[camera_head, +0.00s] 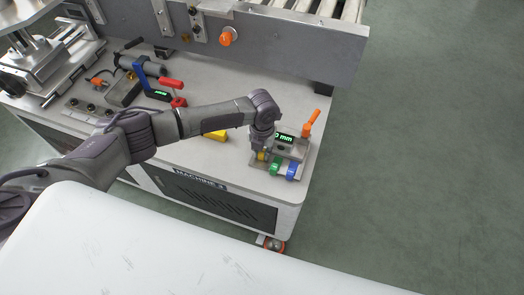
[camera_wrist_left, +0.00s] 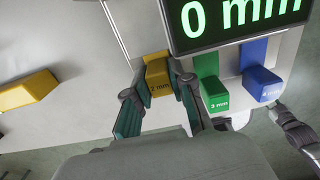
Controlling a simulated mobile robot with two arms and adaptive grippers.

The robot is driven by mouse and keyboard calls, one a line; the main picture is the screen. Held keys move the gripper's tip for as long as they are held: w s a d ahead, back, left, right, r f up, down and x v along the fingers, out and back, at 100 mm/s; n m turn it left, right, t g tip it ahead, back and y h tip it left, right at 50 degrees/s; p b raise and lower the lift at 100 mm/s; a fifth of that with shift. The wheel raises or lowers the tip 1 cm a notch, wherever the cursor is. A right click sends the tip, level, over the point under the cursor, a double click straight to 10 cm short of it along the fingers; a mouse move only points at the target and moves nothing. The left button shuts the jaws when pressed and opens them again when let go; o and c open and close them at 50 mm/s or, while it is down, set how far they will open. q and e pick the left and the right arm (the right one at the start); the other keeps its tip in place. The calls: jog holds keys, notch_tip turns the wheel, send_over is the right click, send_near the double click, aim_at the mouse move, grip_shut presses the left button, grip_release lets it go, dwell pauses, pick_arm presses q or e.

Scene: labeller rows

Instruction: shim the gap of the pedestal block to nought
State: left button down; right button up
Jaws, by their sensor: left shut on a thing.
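The pedestal block (camera_head: 290,148) stands at the right end of the machine table. Its green display (camera_wrist_left: 243,15) reads 0 mm. My left gripper (camera_wrist_left: 157,92) is shut on a yellow shim marked 2 mm (camera_wrist_left: 158,74), at the block's front left; in the head view the gripper (camera_head: 262,152) partly hides it. How deep the shim sits is hidden. A green shim marked 3 mm (camera_wrist_left: 213,93) and a blue shim (camera_wrist_left: 261,84) stick out of the block's front to its right. An orange lever (camera_head: 310,122) stands tilted up on the block.
A separate yellow piece (camera_wrist_left: 28,90) lies on the table left of the block. Red and blue clamp parts (camera_head: 172,88) and a second dark display (camera_head: 158,95) stand farther left. A grey conveyor frame (camera_head: 290,45) borders the back. Open floor lies right.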

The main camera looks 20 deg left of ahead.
pick_arm(q)
jog(key=shift+w, duration=0.2)
dwell(0.3)
jog(key=c, duration=1)
grip_release()
jog(key=shift+r, duration=0.1)
notch_tip(320, 180, up, 12)
